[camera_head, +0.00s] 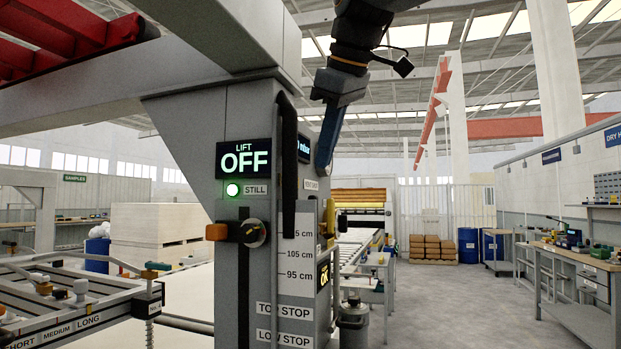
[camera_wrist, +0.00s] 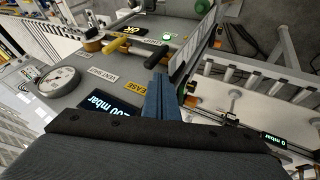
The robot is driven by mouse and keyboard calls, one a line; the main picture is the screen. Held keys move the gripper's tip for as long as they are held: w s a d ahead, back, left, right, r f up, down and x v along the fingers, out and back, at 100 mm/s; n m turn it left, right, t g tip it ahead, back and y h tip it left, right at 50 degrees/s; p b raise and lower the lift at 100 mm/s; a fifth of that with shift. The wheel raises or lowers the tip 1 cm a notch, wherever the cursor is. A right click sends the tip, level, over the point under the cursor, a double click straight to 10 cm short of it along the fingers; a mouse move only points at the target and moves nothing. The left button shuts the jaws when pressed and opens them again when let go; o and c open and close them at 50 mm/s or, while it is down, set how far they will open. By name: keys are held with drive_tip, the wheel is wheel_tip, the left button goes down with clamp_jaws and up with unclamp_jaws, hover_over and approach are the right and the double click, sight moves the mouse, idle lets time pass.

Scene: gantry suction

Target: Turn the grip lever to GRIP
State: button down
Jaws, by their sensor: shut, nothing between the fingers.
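My gripper (camera_head: 322,166) is shut and empty, its blue fingers pointing down beside the right face of the grey column (camera_head: 200,130). The fingers also show in the wrist view (camera_wrist: 158,84), close to the EASE label (camera_wrist: 136,87) and the mbar display (camera_wrist: 110,106). I cannot read a GRIP label, nor tell for certain which handle is the grip lever.
A dark upright bar (camera_head: 288,165) runs along the column's edge close to my gripper. The front face has a LIFT OFF screen (camera_head: 243,159) and an orange-ended lever (camera_head: 230,231). A round gauge (camera_wrist: 59,80) is on the panel. Open floor (camera_head: 450,305) lies at right.

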drive_tip(key=p+x, duration=0.1)
drive_tip(key=x, duration=0.8)
drive_tip(key=shift+w+f, duration=0.2)
drive_tip(key=shift+a, duration=0.1)
